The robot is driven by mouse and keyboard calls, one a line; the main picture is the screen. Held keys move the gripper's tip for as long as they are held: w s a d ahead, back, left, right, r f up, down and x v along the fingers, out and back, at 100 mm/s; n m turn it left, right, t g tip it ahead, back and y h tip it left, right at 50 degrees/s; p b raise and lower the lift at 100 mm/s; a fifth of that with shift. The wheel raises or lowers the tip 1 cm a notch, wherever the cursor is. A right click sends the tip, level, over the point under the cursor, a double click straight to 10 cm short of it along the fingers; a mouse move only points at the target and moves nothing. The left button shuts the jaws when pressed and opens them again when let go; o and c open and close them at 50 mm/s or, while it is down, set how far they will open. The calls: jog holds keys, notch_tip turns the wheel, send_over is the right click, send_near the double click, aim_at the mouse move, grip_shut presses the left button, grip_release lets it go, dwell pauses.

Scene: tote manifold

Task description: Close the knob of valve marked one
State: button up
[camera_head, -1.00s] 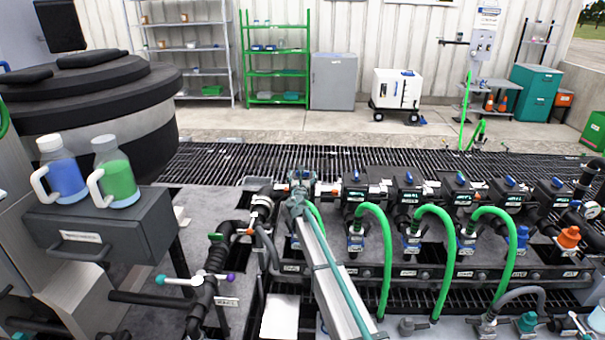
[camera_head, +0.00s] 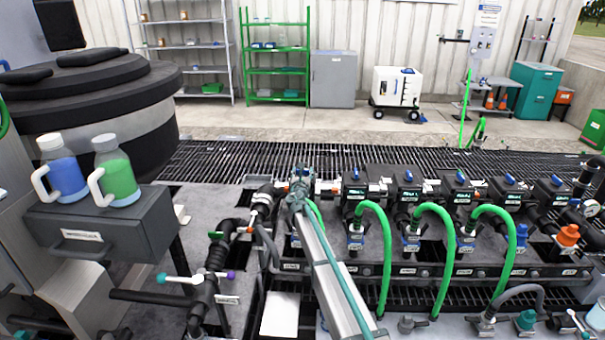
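A row of dark valves with blue knobs runs along the manifold at centre right. The clearest knobs are on the valve just right of my gripper (camera_head: 356,175), the one after it (camera_head: 408,176) and the third (camera_head: 460,175). My gripper (camera_head: 301,183) is at the left end of this row, at the far end of my pale arm. It covers the spot at that end, so any valve or knob there is hidden. The number labels are too small to read. The fingers are too small and overlapped to show whether they are open or shut, or touching anything.
Green hoses (camera_head: 386,265) arch down from the valves to the front. Two jugs, blue (camera_head: 66,178) and green (camera_head: 118,178), sit on a grey box. Open floor grating (camera_head: 300,157) lies behind the manifold.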

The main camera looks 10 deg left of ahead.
jog(key=shift+a+r+m+h+p, duration=0.15)
jog(key=shift+m+h+p, duration=0.15)
jog(key=shift+h+p, duration=0.15)
jog(key=shift+m+h+p, duration=0.3)
jog(key=shift+h, duration=0.25)
jog(key=h, duration=0.1)
jog(key=m+h, duration=0.1)
jog(key=m+h+p, duration=0.1)
jog(key=shift+w+a+g, duration=0.15)
jog(key=shift+a+g, duration=0.1)
jog(key=shift+g, duration=0.05)
jog(key=m+g+h, duration=0.1)
jog(key=h, duration=0.1)
jog(key=m+h, duration=0.2)
jog(key=m+g+h, duration=0.1)
jog(key=h, duration=0.1)
jog(key=shift+w+a+f+g+b, duration=0.2)
jog(key=shift+g+b, duration=0.1)
jog(key=shift+b, duration=0.1)
jog(key=shift+m+g+h, duration=1.5)
jog(key=shift+m+h, duration=0.1)
jog(key=shift+h, duration=0.2)
jog(key=shift+s+d, duration=0.1)
jog(key=o, duration=1.2)
jog(key=shift+c, duration=0.2)
